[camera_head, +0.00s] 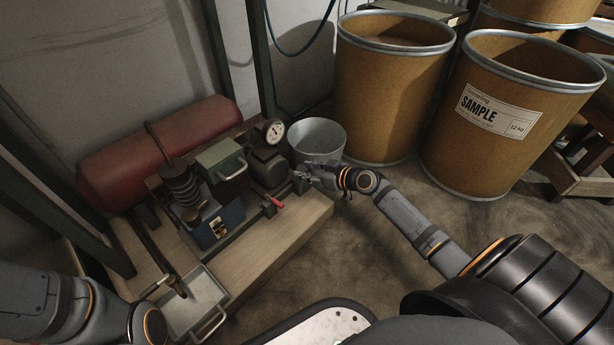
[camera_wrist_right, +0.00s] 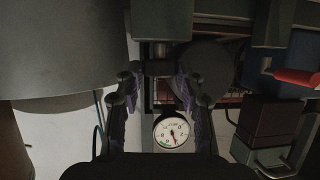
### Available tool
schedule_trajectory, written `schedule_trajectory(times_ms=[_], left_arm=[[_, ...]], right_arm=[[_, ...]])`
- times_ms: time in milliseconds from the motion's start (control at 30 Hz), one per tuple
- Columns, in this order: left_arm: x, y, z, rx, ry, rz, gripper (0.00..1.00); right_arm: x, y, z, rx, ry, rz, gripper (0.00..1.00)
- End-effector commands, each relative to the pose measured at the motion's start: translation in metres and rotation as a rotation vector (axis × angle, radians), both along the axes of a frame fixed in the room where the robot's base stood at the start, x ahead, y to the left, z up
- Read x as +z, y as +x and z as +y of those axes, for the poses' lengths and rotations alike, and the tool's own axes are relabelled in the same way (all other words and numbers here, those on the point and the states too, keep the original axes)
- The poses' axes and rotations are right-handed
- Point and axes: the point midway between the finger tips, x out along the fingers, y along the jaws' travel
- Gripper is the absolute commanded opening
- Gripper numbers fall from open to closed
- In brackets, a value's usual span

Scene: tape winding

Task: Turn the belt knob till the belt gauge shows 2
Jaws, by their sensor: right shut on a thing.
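The belt gauge (camera_head: 274,131) is a round white dial in a dark case on the machine, left of the bucket. It also shows in the right wrist view (camera_wrist_right: 172,130); its thin needle points downward there, and its figures are too small to read surely. My right gripper (camera_head: 304,179) is at the machine's right front corner, below the gauge. In the right wrist view its fingers (camera_wrist_right: 158,82) close around a small dark part, the belt knob (camera_wrist_right: 158,67), which they partly hide.
A grey bucket (camera_head: 317,139) stands right behind my right gripper. Large brown drums (camera_head: 390,90) stand beyond it. A red-handled lever (camera_head: 277,202) is just left of the gripper. A metal tray (camera_head: 194,301) sits at the front left. The floor right of the bench is clear.

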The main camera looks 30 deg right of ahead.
Motion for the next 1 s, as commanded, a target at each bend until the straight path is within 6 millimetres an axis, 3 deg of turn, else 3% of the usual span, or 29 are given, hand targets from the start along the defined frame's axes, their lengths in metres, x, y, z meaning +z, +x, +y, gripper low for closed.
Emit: schedule_trajectory(times_ms=[33,200,600,1000], left_arm=[[-0.011,0.0,0.0,0.001,0.0,0.0,0.4],[-0.025,0.0,0.0,0.002,0.0,-0.001,0.4],[-0.025,0.0,0.0,0.003,0.0,-0.001,0.4],[-0.026,0.0,0.0,0.003,0.0,-0.001,0.4]], right_arm=[[-0.006,0.0,-0.001,0.022,-0.002,0.001,0.07],[-0.004,0.002,-0.004,0.142,-0.001,0.001,0.07],[0.0,0.006,-0.008,0.402,0.002,0.0,0.07],[-0.001,0.006,-0.009,0.487,0.001,0.001,0.07]])
